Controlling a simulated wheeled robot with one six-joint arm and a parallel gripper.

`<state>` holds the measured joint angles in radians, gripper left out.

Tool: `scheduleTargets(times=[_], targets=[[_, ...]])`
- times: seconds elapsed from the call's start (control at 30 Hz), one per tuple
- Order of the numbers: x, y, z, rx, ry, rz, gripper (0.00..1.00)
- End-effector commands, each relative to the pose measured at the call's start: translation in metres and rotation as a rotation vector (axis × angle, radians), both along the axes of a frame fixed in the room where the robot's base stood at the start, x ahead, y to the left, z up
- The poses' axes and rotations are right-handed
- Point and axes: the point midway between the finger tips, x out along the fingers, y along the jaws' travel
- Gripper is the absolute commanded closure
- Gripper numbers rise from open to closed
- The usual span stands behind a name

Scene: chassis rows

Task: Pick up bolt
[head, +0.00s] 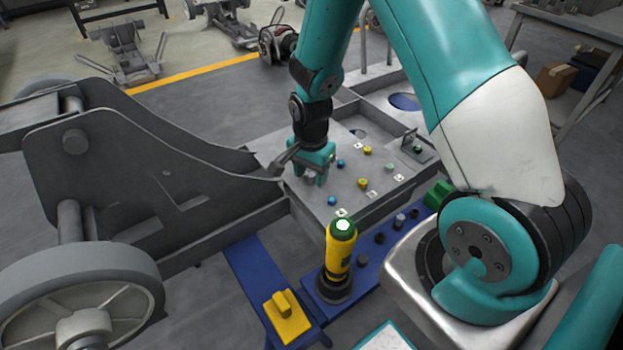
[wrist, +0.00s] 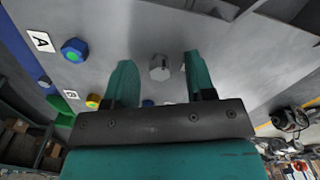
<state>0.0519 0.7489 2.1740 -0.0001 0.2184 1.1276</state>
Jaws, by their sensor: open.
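A grey hex-headed bolt (wrist: 160,68) stands on the grey chassis plate (wrist: 230,62) in the wrist view. My gripper (wrist: 157,66) is open, with one teal finger on each side of the bolt head. A gap shows between the head and each finger; the right finger is nearer to it. In the head view my gripper (head: 312,177) points down low over the left part of the plate. The fingers largely hide the grey bolt there. A blue bolt with a green centre (wrist: 74,50) sits by label A, and a yellow one (wrist: 92,101) by label B.
Several coloured bolts, among them a blue one (head: 332,201) and a yellow one (head: 363,183), stand on the plate to the right of my gripper. A raised chassis wall (head: 150,165) lies to the left. A yellow-black tool (head: 340,255) stands upright in front on a blue rail.

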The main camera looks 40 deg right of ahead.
Motion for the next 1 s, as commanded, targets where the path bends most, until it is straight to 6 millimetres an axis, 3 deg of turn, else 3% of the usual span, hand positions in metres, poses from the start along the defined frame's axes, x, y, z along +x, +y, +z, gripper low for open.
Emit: scheduleTargets(times=[0.17, 0.37, 0.4, 0.77, 1.0], targets=[[0.0, 0.0, 0.0, 0.0, -0.001, 0.0, 0.5], [0.0, 0.0, 0.0, 0.0, 0.0, 0.0, 0.94], [0.0, 0.0, 0.0, 0.0, 0.0, 0.0, 0.97], [0.0, 0.0, 0.004, 0.0, -0.001, 0.0, 0.98], [0.001, 0.0, 0.033, 0.0, -0.004, 0.0, 0.98]])
